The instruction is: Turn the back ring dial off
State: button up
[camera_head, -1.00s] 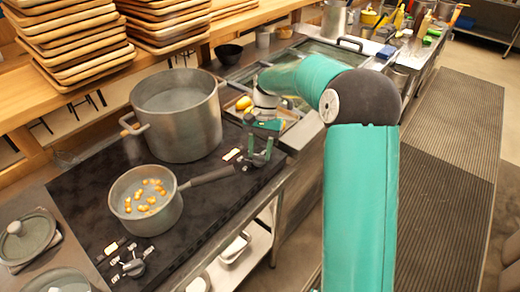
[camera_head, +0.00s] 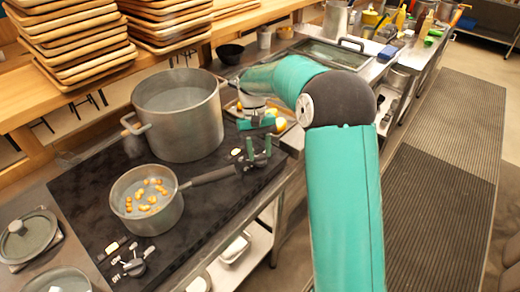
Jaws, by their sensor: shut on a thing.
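The black cooktop (camera_head: 85,205) has two sets of controls along its edge. The back ring dial (camera_head: 246,164) is a small dark knob near the cooktop's right end, largely hidden by my gripper. My gripper (camera_head: 258,158) points down over it, its green and dark fingers shut on the dial. The dial's exact angle cannot be made out. The other dial (camera_head: 134,267), dark with small light marks around it, is at the near end in clear view.
A large pot (camera_head: 180,135) stands just left of my gripper. A small pan (camera_head: 147,215) with orange pieces stands nearer, its handle (camera_head: 212,176) reaching close to my gripper. A tray (camera_head: 285,118) with food lies behind. Stacked wooden trays (camera_head: 75,45) are at back left.

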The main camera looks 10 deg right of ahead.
jog(key=shift+a+n+h, duration=0.1)
jog(key=shift+n+h, duration=0.3)
jog(key=shift+n, duration=0.7)
jog(key=o, duration=1)
jog(key=shift+r, duration=0.1)
jog(key=v, duration=1.3)
jog(key=shift+r, duration=0.35)
jog(key=shift+a+r, duration=0.1)
